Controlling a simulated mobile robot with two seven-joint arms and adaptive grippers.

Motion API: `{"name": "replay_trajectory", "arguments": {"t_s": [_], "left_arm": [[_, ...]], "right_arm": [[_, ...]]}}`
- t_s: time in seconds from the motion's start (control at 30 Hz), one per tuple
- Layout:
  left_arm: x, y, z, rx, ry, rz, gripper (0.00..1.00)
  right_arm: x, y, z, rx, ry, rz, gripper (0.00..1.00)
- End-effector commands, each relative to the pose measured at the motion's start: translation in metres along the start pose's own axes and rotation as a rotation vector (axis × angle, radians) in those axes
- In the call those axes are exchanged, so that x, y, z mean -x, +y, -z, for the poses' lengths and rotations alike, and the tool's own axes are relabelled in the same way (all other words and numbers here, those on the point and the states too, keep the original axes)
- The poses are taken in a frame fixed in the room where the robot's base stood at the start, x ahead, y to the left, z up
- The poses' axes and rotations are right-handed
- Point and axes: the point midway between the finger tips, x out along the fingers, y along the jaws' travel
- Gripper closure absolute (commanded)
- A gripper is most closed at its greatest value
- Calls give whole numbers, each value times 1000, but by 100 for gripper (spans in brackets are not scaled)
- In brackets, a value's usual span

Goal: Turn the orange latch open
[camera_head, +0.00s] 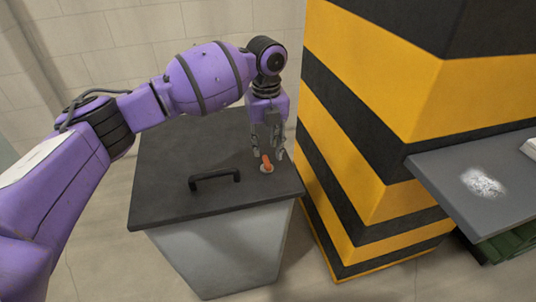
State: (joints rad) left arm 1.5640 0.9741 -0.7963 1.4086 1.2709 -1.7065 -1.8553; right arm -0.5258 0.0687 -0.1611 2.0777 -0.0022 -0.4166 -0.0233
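The orange latch (266,162) is a small piece on a pale round base, on the dark lid (168,158) of a grey bin (215,252), near the lid's right edge. My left gripper (268,153) points down right over the latch, with its fingers apart on either side of it. I cannot tell whether the fingers touch the latch. A black handle (214,178) stands on the lid to the left of the latch. My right gripper is not in view.
A thick pillar with yellow and black stripes (375,130) stands close to the right of the bin. A dark grey table (480,190) with a whitish patch is at the far right. A tiled wall (150,35) is behind. The floor left of the bin is clear.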

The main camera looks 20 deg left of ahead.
Motion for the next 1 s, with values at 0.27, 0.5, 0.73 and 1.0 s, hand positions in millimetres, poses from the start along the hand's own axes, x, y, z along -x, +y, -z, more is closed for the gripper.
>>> {"name": "replay_trajectory", "arguments": {"t_s": [0.27,0.5,0.73,1.0], "left_arm": [[-38,0,0,0,1,-1,69],[-44,0,0,0,-1,-1,69],[-44,0,0,0,-1,0,83],[-43,0,0,1,-1,-1,100]], "right_arm": [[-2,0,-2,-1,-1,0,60],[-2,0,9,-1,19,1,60],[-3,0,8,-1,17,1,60],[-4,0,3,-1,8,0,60]]}}
